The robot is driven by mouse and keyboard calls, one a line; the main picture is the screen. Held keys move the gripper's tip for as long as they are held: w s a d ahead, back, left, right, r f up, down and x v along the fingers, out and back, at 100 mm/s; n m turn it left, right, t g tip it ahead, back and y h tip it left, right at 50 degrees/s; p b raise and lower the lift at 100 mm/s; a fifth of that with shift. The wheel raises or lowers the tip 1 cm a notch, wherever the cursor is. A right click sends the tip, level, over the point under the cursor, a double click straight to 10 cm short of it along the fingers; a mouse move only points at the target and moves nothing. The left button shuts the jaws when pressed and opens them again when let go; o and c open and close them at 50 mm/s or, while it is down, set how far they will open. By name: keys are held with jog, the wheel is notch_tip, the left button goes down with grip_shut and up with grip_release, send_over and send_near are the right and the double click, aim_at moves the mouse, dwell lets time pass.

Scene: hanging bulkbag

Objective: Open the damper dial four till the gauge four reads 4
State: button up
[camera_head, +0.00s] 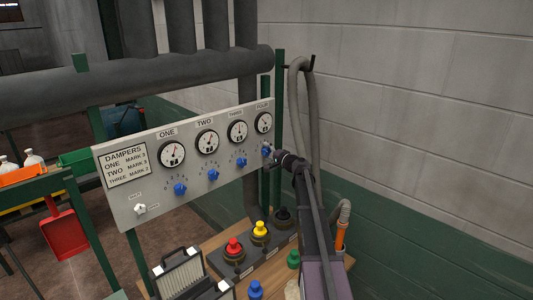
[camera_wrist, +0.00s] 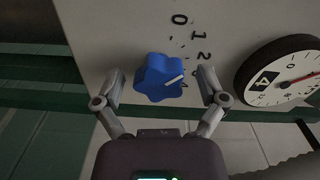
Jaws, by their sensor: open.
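The blue damper dial four (camera_head: 267,151) is at the right end of the panel, below gauge four (camera_head: 264,122). My gripper (camera_head: 273,154) is at this dial. In the wrist view the star-shaped blue dial (camera_wrist: 158,78) lies between the open fingers of my gripper (camera_wrist: 161,74), with a visible gap on each side. A white pointer line on the dial slants right and slightly up, toward the lower end of a printed scale; 0, 1 and 2 are legible. Gauge four (camera_wrist: 285,77) is cut off at the right; its red needle shows, but its reading is unclear.
The panel (camera_head: 120,200) also holds gauges one, two and three with blue dials, an instruction plate (camera_head: 124,165) and a white switch (camera_head: 140,209). Coloured buttons (camera_head: 235,247) stand on the table below. A grey hose (camera_head: 296,95) hangs to the right of the panel.

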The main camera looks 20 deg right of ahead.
jog(key=shift+s, duration=0.15)
jog(key=v, duration=1.1)
jog(key=shift+s+d, duration=0.15)
jog(key=shift+s, duration=0.2)
jog(key=s+a+f+n+g+b, duration=0.1)
jog(key=s+a+f+n+g, duration=0.3)
jog(key=a, duration=0.4)
jog(key=s+a+f+n+g+y+b, duration=0.1)
jog(key=s+a+f+g+b, duration=0.2)
jog(key=a+f, duration=0.45)
jog(key=s+a+f+n+g, duration=0.3)
jog(key=s+a+f, duration=0.1)
jog(key=a, duration=0.6)
jog(key=s+a+f+n+g+h+b, duration=0.1)
jog(key=s+a+f+n+g+h, duration=0.1)
jog(key=s+f, duration=0.3)
jog(key=s+a+f+n+g+h+b, duration=0.2)
jog(key=s+a+f+g+h, duration=0.2)
jog(key=s, duration=1)
jog(key=shift+s+f+g+h, duration=0.2)
jog(key=shift+f+g+h, duration=0.35)
jog(key=shift+f, duration=0.2)
jog(key=shift+a, duration=0.15)
